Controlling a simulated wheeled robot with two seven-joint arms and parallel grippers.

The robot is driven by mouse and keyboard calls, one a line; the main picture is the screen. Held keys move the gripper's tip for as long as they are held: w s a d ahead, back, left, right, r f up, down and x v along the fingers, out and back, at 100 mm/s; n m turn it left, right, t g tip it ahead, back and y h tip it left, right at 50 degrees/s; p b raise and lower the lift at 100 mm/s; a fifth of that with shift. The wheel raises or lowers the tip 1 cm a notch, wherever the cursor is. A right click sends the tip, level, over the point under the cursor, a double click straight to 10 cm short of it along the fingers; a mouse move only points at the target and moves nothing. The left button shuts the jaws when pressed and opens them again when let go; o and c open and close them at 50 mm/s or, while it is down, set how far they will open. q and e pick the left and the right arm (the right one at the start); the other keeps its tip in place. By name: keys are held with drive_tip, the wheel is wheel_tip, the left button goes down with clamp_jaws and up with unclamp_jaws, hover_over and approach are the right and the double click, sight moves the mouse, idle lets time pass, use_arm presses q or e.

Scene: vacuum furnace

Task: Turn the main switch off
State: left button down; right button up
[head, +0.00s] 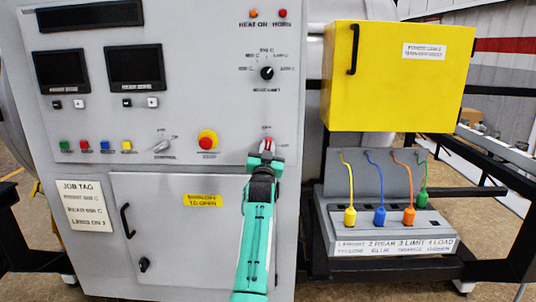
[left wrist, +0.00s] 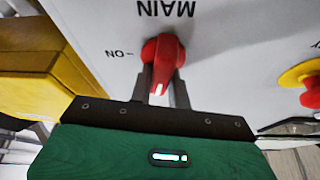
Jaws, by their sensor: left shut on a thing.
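The main switch is a red rotary knob (left wrist: 163,60) with a white pointer mark, on the grey cabinet front. In the left wrist view, which is upside down to the panel, the mark points to the bottom, away from the ON mark at the left. In the head view the knob (head: 267,146) shows just above my left gripper (head: 265,160), its white mark pointing up towards a small label that looks like OFF. My left gripper is shut on the knob, one finger on each side, as the left wrist view (left wrist: 163,92) also shows. My right gripper is out of view.
A red emergency button on a yellow base (head: 207,142) and a grey control knob (head: 165,145) are left of the switch. A yellow box (head: 395,75) stands out at the right, above a rack of coloured plugs (head: 390,222). A handled door (head: 165,250) is below.

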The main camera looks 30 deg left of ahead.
use_arm(q)
drive_tip(key=shift+f+n+g+y+b, duration=0.1)
drive_tip(key=shift+n+g+y+b, duration=0.4)
drive_tip(key=shift+n, duration=1.1)
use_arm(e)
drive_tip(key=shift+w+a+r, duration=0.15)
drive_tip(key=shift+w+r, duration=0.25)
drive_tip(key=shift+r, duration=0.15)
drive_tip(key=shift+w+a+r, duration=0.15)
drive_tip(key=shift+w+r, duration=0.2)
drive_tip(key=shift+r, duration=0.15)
use_arm(q)
drive_tip(key=shift+y, duration=0.3)
drive_tip(key=c, duration=1.3)
unclamp_jaws()
drive_tip(key=b+v, duration=0.1)
drive_tip(key=v, duration=1.3)
drive_tip(key=shift+a, duration=0.1)
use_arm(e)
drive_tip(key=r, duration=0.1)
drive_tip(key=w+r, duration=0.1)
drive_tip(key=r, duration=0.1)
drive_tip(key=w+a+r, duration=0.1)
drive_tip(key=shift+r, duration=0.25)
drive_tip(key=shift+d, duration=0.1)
